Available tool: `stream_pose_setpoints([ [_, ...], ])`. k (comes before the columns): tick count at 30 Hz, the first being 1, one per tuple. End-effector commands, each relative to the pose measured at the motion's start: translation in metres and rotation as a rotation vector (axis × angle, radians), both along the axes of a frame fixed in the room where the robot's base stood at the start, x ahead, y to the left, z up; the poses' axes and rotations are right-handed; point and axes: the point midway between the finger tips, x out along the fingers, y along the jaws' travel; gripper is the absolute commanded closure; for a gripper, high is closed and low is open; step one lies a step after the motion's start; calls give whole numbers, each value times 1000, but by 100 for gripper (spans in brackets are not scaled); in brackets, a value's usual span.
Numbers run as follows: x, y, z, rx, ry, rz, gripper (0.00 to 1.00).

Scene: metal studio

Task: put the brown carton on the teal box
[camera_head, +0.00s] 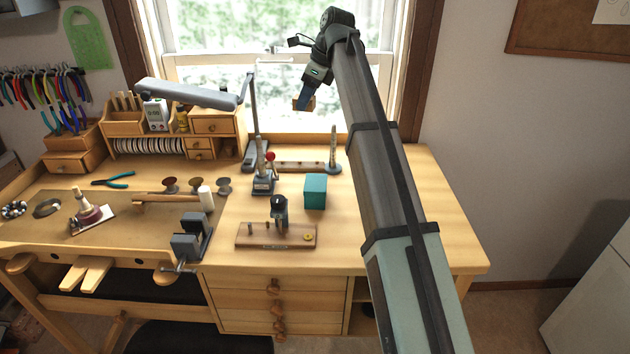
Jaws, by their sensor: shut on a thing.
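The teal box (315,191) stands on the right half of the wooden workbench. My gripper (304,100) is high above the back of the bench, in front of the window, and is shut on the brown carton (298,104). Only a small part of the carton shows, beside and below the fingers. In the picture, the carton is well above the teal box and apart from it.
A lamp post (252,110) and a red-knobbed tool (264,175) stand left of the teal box. A wooden rack (300,166) with an upright post (333,150) lies behind it. A small wooden stand (275,236) is in front. The bench right of my arm (445,215) is clear.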

Motion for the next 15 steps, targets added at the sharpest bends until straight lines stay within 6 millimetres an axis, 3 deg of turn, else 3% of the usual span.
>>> stream_pose_setpoints([
  [1,-29,-8,-7,0,-1,-9,83],
  [6,-84,-22,-23,0,-1,-40,83],
  [10,-113,-28,-36,0,0,-65,83],
  [15,-131,-32,-46,1,-1,-102,83],
])
